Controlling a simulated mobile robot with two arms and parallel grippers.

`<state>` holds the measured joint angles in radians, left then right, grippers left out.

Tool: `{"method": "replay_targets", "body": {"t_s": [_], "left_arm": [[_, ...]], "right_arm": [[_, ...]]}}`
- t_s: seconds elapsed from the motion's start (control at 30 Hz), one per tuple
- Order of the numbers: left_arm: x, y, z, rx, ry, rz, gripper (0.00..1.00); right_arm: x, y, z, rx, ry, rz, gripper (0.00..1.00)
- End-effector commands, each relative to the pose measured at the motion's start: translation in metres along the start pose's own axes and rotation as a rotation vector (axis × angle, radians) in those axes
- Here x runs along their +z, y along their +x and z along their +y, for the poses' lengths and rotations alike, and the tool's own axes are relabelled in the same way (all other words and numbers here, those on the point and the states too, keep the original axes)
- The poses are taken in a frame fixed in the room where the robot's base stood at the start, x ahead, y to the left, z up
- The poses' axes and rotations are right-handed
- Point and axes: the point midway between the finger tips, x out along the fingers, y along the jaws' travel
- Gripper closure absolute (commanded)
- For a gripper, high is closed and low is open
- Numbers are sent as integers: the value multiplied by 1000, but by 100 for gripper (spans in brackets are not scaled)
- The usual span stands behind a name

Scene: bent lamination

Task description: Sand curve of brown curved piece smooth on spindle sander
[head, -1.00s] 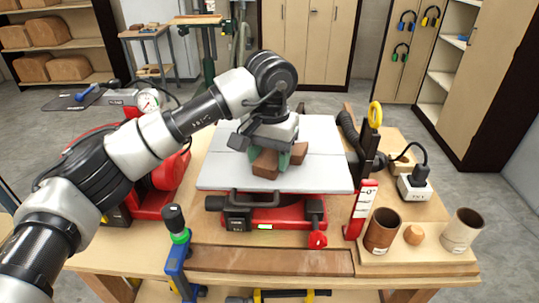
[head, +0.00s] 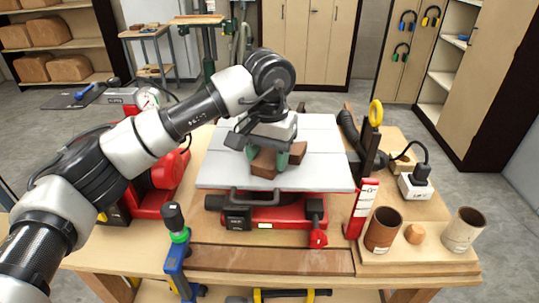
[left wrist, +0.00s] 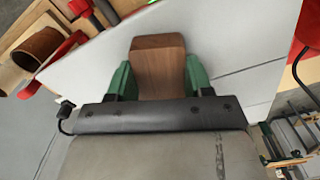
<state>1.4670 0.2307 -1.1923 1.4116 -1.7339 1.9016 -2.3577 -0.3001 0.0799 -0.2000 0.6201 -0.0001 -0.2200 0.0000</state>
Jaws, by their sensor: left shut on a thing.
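The brown curved piece (head: 263,163) is over the pale table of the spindle sander (head: 325,150), at its middle. My left gripper (head: 268,159) is shut on it, with one green finger on each side. The piece's other end (head: 298,152) shows to the right of the fingers. In the left wrist view, the brown piece (left wrist: 158,62) stands between the green fingers of my left gripper (left wrist: 159,82). The spindle is not visible in either view. I cannot tell whether the piece touches the table. My right gripper is not in view.
A red gauge (head: 361,206) stands at the sander's right front. Two tube-shaped sleeves (head: 382,231) (head: 463,229) and a small wooden piece (head: 414,234) sit at the bench's right. A blue clamp (head: 176,257) is at the front. Red equipment (head: 165,170) stands to the left.

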Motion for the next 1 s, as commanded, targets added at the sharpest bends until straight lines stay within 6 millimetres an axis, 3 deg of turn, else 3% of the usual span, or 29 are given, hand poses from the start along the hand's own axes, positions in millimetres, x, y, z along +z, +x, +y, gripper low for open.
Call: {"method": "replay_targets", "body": {"t_s": [0.27, 1.0], "left_arm": [[3, -1, 0, 0, -1, 2, 73], [46, -12, 0, 0, -1, 2, 73]], "right_arm": [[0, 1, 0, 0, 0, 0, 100], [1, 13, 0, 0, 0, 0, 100]]}}
